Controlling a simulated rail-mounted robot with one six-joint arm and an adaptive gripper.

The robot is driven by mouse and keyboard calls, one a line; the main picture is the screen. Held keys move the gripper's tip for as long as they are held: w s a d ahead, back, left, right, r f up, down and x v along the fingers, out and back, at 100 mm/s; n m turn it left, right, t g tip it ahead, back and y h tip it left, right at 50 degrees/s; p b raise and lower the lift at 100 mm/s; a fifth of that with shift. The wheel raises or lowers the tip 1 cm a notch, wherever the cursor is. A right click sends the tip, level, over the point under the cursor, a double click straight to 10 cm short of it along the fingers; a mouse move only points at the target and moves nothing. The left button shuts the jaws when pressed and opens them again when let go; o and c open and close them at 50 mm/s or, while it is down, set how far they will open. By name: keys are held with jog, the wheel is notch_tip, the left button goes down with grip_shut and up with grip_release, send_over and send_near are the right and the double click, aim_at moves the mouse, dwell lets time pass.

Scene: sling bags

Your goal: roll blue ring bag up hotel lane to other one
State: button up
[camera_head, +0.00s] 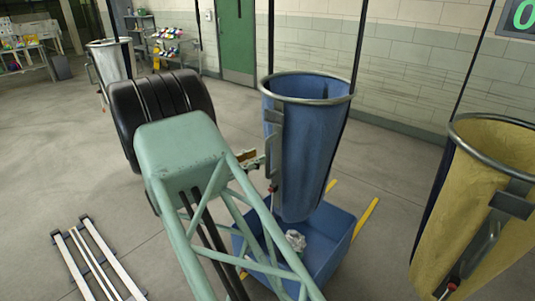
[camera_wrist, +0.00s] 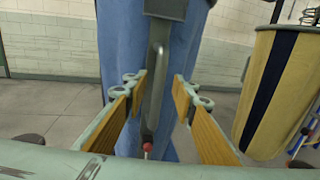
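The blue ring bag (camera_head: 305,150) hangs upright from a metal ring, with dark straps running up out of the picture. A grey handle bar with a red tip is on its side. It fills the middle of the wrist view (camera_wrist: 118,60). My gripper (camera_wrist: 160,98) is open, its two wooden-faced fingers standing on either side of the grey handle (camera_wrist: 153,90), with gaps to both. In the head view my gripper (camera_head: 252,160) is at the bag's left side, partly hidden by my arm. No second blue ring bag shows.
A blue bin (camera_head: 340,238) with a crumpled pale item (camera_head: 295,240) stands below the bag. A yellow ring bag (camera_head: 485,200) hangs at right. A white bag (camera_head: 108,62) hangs at back left. White rails (camera_head: 95,262) lie on the floor. Floor at left is mostly clear.

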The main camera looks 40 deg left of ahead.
jog(key=x, duration=0.6)
jog(key=shift+w, duration=0.15)
jog(key=shift+c, duration=0.4)
grip_shut()
